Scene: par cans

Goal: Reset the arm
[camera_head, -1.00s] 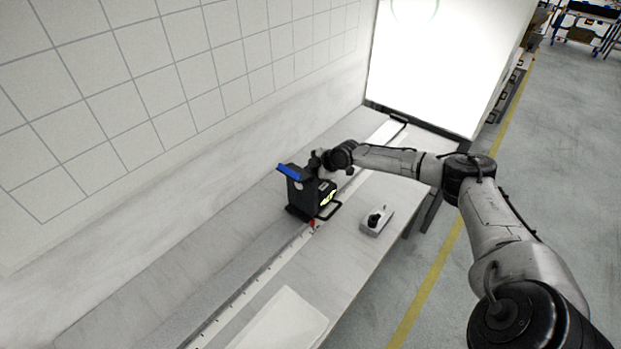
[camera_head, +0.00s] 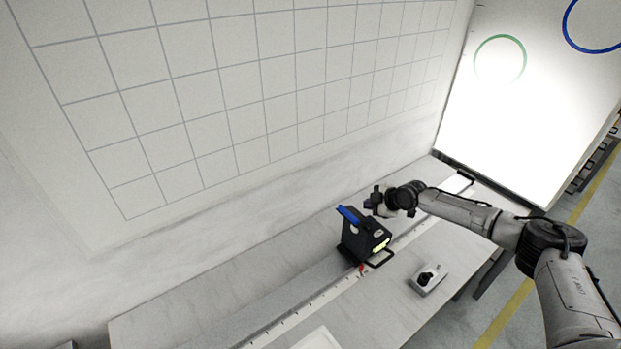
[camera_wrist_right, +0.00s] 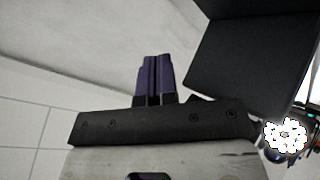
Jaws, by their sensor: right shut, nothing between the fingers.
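My right gripper (camera_head: 371,203) is just above and behind the black par can, apart from its blue part as far as I can tell. Its purple fingers (camera_wrist_right: 153,78) are together in the right wrist view, with nothing between them. The black par can (camera_head: 357,236) stands on the bench with a blue piece (camera_head: 350,214) on top, a lit yellow-green face and a dark bracket. A large black body, likely the can (camera_wrist_right: 245,65), fills the upper right of the wrist view, close beside the fingers. My left gripper is not in view.
A small light-grey box with a black knob (camera_head: 428,279) sits on the bench (camera_head: 385,310) right of the can. A marked rail (camera_head: 318,299) runs along the bench. A gridded wall (camera_head: 240,90) stands behind, and a bright white panel with rings (camera_head: 490,120) at the far end.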

